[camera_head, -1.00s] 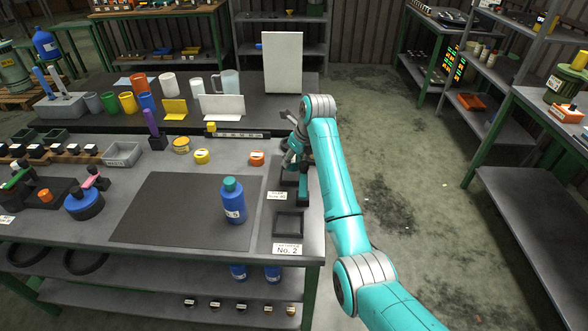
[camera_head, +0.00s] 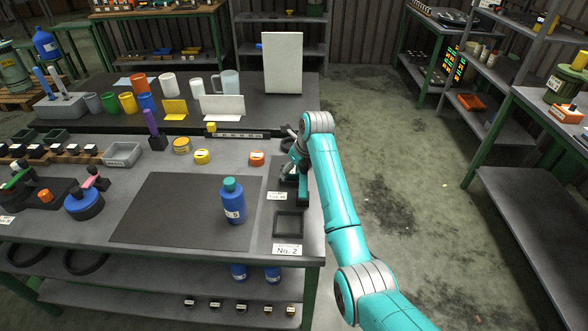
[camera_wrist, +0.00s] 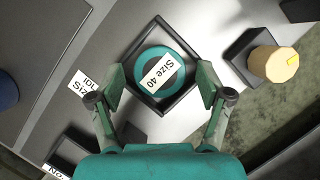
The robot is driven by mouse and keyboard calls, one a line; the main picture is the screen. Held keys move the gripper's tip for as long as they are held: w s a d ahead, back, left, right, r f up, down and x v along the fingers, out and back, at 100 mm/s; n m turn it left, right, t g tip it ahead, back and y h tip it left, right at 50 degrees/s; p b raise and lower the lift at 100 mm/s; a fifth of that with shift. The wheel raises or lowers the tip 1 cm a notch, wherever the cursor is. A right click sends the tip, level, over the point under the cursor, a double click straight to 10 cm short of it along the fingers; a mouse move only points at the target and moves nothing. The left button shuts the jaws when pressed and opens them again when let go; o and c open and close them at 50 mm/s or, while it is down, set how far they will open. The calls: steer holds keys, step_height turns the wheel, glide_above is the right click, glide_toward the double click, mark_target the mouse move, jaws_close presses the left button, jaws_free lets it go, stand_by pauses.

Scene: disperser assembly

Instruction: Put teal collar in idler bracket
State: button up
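The teal collar (camera_wrist: 179,77) is a flat ring with a white "Size 40" label across it. In the wrist view it lies inside the square black frame of the idler bracket (camera_wrist: 190,47), which has a partly hidden label card beside it. My gripper (camera_wrist: 161,88) is over the near side of the frame with its two fingers spread apart, one on each side of the collar. Gaps show between the fingers and the collar. In the head view my gripper (camera_head: 292,170) is low over the right edge of the bench and hides the collar.
An empty square frame (camera_head: 289,223) with a "No. 2" label is nearer the front. A blue bottle (camera_head: 233,203) stands on the dark mat (camera_head: 165,205) to the left. A tan-topped cylinder (camera_wrist: 279,65) on a black base is right of the collar in the wrist view.

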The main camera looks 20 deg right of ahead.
steer(key=v, duration=1.2)
steer(key=shift+r, duration=0.15)
steer(key=shift+d, duration=0.1)
